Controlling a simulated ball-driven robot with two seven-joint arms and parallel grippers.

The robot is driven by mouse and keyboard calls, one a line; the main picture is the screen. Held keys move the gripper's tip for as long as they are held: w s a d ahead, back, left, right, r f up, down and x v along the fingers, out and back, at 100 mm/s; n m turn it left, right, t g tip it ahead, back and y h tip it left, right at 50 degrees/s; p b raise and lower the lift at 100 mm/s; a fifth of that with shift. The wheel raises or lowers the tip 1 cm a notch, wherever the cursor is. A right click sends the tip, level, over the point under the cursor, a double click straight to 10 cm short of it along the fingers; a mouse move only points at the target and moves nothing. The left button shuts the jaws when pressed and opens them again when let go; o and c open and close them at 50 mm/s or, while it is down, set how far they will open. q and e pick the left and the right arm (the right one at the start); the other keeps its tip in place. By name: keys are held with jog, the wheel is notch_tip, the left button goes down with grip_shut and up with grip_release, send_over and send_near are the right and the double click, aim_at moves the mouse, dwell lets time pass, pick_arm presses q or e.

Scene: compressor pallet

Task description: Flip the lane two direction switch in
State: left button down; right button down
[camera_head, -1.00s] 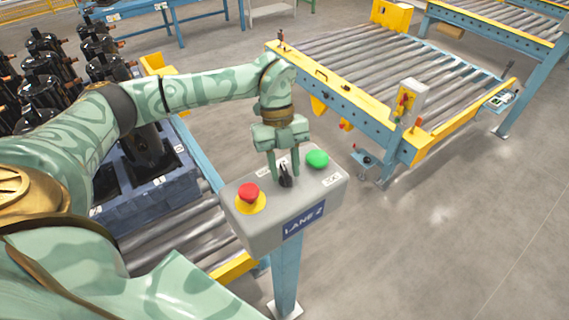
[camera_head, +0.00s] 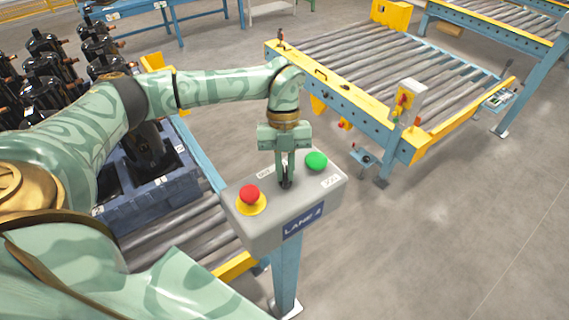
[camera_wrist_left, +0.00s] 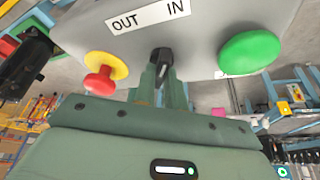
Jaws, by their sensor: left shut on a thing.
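The lane two control box (camera_head: 262,228) is a grey sloped box with a blue "LANE 2" plate. Its direction switch is a small black knob (camera_head: 287,184) between the red button and the green button. My left gripper (camera_head: 286,177) points down at the box top and is shut on this knob. In the left wrist view the black knob (camera_wrist_left: 161,58) stands between the green fingertips (camera_wrist_left: 163,78). A white label with "OUT" and "IN" (camera_wrist_left: 148,17) lies beyond it. The fingers partly hide the knob. My right gripper is not in view.
A red button on a yellow base (camera_head: 250,194) and a green button (camera_head: 316,160) flank the switch closely. A roller conveyor with a dark blue pallet (camera_head: 165,195) lies left of the box. Another roller conveyor (camera_head: 375,60) stands behind. Open floor lies right.

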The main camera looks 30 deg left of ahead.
pick_arm(q)
jog(key=shift+w+r+m+y+p, duration=0.15)
jog(key=shift+m+y+p, duration=0.45)
jog(key=shift+m, duration=0.6)
jog(key=c, duration=1.5)
grip_release()
jog(key=shift+o, duration=0.2)
jog(key=b+v, duration=0.1)
jog(key=v, duration=1.5)
jog(key=shift+w+b, duration=0.25)
jog(key=shift+b, duration=0.1)
